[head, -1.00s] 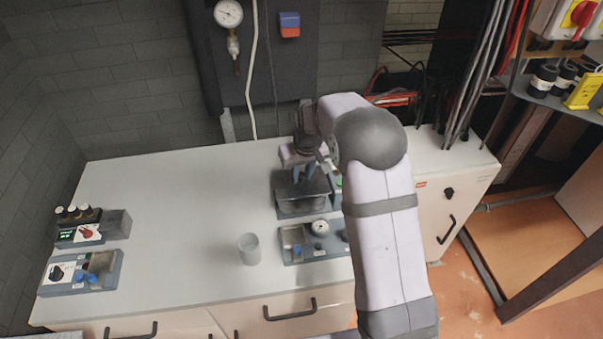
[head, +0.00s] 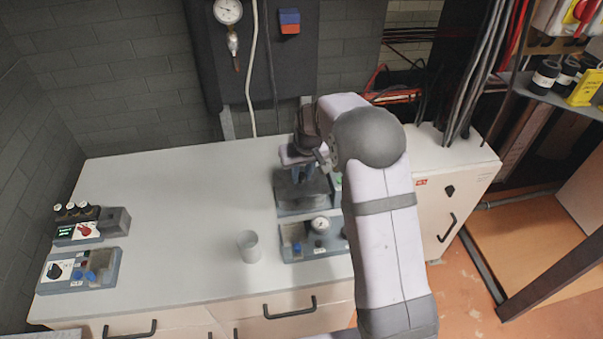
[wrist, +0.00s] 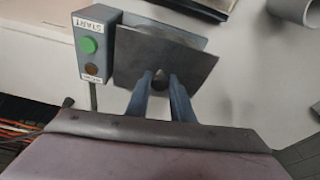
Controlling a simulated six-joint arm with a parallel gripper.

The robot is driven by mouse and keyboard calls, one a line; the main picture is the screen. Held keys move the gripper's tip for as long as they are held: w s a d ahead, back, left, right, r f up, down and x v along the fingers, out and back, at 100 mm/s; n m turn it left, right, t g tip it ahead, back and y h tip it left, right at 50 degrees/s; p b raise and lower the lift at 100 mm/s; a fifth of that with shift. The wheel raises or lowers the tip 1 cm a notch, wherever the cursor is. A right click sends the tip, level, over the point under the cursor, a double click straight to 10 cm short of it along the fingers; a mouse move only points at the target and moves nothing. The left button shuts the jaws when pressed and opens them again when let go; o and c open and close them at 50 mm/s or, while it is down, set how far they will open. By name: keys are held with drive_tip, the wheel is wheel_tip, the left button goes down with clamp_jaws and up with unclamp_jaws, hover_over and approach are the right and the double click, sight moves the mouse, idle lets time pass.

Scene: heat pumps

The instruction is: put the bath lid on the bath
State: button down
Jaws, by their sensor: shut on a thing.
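My gripper (head: 303,176) is over the bath at the back of the bench and is shut on the knob of the bath lid. The lid is a flat dark grey plate (wrist: 160,62) and lies across the fingertips in the wrist view. The bath (head: 303,207) is a grey unit below it, partly hidden by the lid and gripper. In the wrist view, part of the bath's round rim (wrist: 176,34) shows behind the lid. I cannot tell whether the lid touches the bath.
A box with a green START button (wrist: 90,58) stands beside the bath. A gauge unit (head: 312,240) is in front of it, with a grey cup (head: 248,246) to the left. Control boxes (head: 82,270) sit at the left end. The middle-left bench top (head: 165,215) is clear.

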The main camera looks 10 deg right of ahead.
sight(304, 188)
drive_tip(key=c, duration=1.5)
unclamp_jaws()
drive_tip(key=shift+o, duration=0.2)
drive_tip(key=b+v, duration=0.2)
drive_tip(key=v, duration=0.5)
drive_tip(key=shift+r, duration=0.15)
